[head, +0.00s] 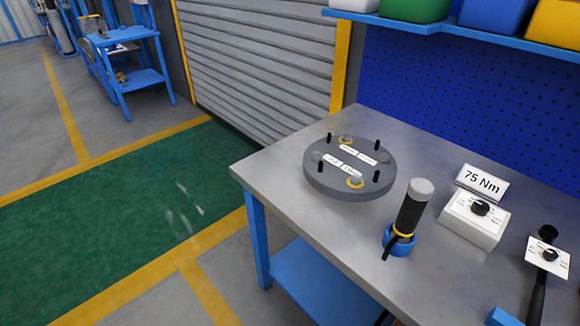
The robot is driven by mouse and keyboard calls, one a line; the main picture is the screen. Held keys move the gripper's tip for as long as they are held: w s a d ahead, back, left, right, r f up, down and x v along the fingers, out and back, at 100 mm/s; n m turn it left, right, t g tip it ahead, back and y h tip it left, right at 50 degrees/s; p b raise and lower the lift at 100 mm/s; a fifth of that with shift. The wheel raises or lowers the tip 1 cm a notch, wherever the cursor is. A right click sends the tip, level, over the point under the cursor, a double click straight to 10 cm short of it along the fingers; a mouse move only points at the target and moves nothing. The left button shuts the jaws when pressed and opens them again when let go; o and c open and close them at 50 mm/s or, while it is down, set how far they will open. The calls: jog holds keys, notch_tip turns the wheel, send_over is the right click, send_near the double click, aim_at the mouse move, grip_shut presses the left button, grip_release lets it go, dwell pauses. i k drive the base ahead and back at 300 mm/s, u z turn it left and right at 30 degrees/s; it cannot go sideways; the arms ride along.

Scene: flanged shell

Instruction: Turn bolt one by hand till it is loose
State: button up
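The round grey flanged shell (350,190) lies flat on the workbench. Several black upright pins stand around its rim. Whether any bolt is loose does not show. My gripper is not in view.
A black tool with a grey cap (412,208) stands in a blue holder (397,242) right of the shell. Farther right are a white dial box (474,220), a "75 Nm" sign (482,182) and a black wrench-like tool (537,295). The metal benchtop (270,172) left of the shell is clear.

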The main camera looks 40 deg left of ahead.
aim_at(314, 155)
jog(key=u, duration=1.3)
